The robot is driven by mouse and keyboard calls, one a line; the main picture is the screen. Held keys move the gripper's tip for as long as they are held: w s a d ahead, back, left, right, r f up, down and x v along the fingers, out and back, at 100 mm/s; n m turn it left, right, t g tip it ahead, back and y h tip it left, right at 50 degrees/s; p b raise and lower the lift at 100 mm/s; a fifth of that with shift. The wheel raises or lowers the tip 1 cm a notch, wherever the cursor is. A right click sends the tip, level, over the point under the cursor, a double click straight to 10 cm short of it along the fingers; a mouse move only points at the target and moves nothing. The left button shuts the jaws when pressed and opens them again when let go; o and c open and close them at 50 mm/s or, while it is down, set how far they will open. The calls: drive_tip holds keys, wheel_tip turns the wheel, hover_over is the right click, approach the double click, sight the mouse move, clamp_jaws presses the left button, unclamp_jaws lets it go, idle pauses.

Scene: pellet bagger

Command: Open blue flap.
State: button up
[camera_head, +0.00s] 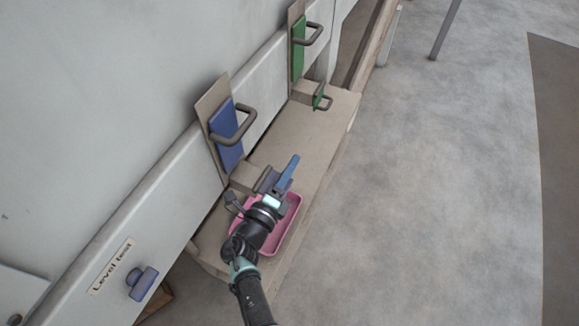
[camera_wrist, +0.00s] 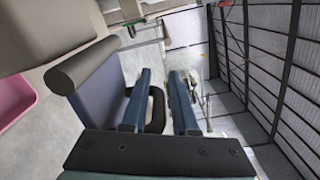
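My gripper (camera_head: 281,170) is at a short beige spout (camera_head: 245,177) below an upright blue plate (camera_head: 228,138) with a dark handle. In the wrist view my gripper (camera_wrist: 160,76) is open, with a clear gap between its two blue fingers. The blue flap (camera_wrist: 97,88) stands left of the fingers in that view. Its dark curved handle (camera_wrist: 156,108) shows behind the left finger and reaches into the gap. I cannot tell if it touches a finger. In the head view my gripper hides most of this lower flap.
A pink tray (camera_head: 294,210) lies on the beige ledge (camera_head: 318,140) under my gripper. A green plate (camera_head: 298,50) and a small green flap (camera_head: 318,97) with handles are farther along. A blue knob (camera_head: 142,283) is at the lower left. The floor at right is clear.

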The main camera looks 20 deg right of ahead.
drive_tip(key=shift+a, duration=0.1)
drive_tip(key=p+v, duration=0.1)
drive_tip(key=v, duration=1.2)
